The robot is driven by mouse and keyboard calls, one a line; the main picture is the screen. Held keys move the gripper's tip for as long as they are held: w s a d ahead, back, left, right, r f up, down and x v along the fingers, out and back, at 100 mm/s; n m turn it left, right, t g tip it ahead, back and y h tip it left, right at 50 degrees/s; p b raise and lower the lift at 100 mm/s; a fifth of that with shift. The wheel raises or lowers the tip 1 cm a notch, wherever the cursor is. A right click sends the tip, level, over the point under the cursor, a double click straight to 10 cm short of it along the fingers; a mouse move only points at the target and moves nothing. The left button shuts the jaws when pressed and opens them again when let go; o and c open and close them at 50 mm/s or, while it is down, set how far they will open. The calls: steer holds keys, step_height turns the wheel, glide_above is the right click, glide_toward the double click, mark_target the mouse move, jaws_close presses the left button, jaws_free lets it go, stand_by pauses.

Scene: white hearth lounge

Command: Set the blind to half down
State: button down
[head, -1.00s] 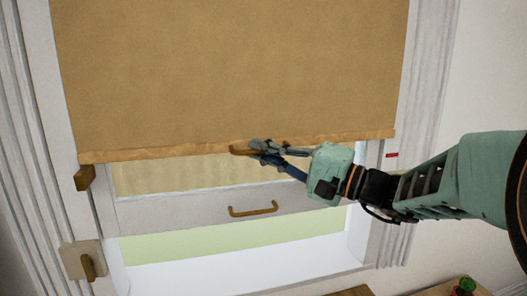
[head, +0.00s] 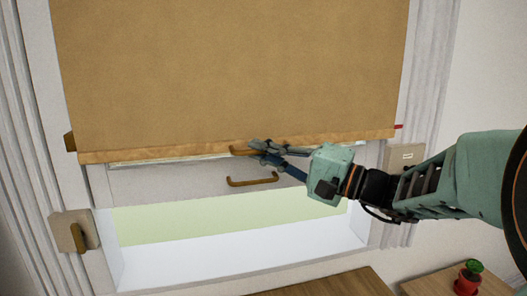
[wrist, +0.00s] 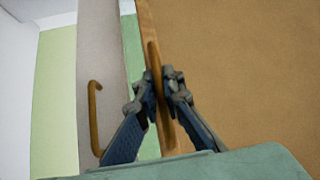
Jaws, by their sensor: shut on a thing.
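The tan blind (head: 235,75) hangs over the upper part of the window. Its wooden bottom bar (head: 340,139) lies just above the lower sash rail. My gripper (head: 257,150) is shut on the wooden pull (head: 238,151) at the bar. The wrist view shows the two fingers (wrist: 162,92) on either side of the pull (wrist: 154,58), with the blind fabric (wrist: 240,70) to the right. A red mark (head: 398,126) on the right frame shows just beyond the bar's right end, about level with the bar.
A brown sash handle (head: 252,180) sits on the rail just below my gripper. A brown block (head: 69,142) is on the left frame, with a latch (head: 77,235) below it. Wooden furniture (head: 335,285) and a potted plant (head: 469,277) stand at lower right.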

steer(key=c, duration=2)
jaws_free()
steer(key=shift+c, duration=0.2)
steer(key=v, duration=1.2)
steer(key=shift+r, duration=0.1)
